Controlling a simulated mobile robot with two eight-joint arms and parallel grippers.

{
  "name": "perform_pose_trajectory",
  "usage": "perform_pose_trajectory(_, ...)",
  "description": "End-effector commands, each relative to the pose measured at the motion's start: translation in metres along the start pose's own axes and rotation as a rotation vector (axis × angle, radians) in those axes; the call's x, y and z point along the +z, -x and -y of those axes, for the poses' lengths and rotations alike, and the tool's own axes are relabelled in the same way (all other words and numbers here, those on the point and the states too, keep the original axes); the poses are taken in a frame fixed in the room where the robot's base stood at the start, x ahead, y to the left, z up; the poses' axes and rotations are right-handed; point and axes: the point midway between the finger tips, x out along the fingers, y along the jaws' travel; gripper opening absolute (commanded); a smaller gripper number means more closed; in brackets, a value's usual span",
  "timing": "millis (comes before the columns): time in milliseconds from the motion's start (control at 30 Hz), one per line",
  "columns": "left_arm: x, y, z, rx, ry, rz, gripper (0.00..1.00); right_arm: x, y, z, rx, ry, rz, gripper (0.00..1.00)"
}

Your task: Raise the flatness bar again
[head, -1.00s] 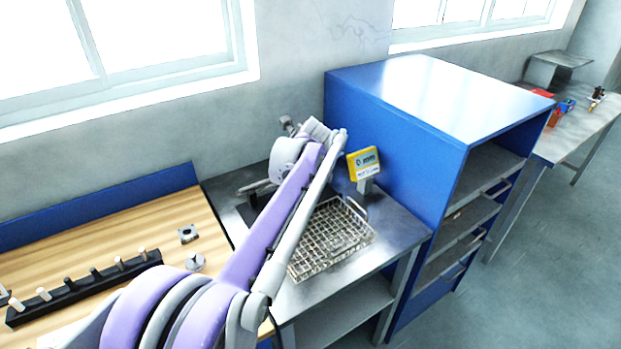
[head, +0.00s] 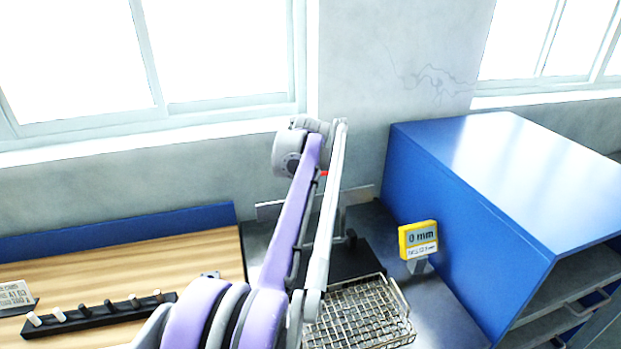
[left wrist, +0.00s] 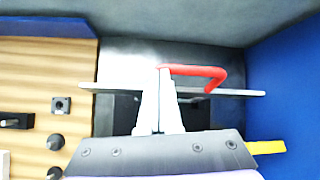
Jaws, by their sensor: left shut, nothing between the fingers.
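The yellow gauge (head: 418,240) reads 0 mm. My right gripper is not in view.
A wire mesh basket (head: 360,312) sits in front of the bar on the bench. A blue cabinet (head: 500,180) stands close on the right. A wooden bench (head: 130,255) with a black peg rack (head: 85,318) is at left.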

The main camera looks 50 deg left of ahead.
Motion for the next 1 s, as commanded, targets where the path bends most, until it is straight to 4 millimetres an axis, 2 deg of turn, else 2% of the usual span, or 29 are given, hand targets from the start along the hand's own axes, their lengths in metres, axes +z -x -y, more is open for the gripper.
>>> perform_pose_trajectory(200, 0.009, -0.008, -0.001, 0.011, 0.004, -0.055, 0.0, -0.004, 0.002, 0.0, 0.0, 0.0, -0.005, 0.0)
perform_pose_trajectory(767, 0.011, -0.011, -0.002, 0.014, 0.004, -0.067, 0.0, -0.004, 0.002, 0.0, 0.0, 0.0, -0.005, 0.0)
perform_pose_trajectory(867, 0.011, -0.006, -0.002, 0.014, 0.004, -0.067, 0.0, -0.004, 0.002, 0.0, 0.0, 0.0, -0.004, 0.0)
perform_pose_trajectory(1000, 0.011, 0.014, -0.001, 0.014, 0.003, -0.068, 0.0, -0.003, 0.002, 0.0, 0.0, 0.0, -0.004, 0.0)
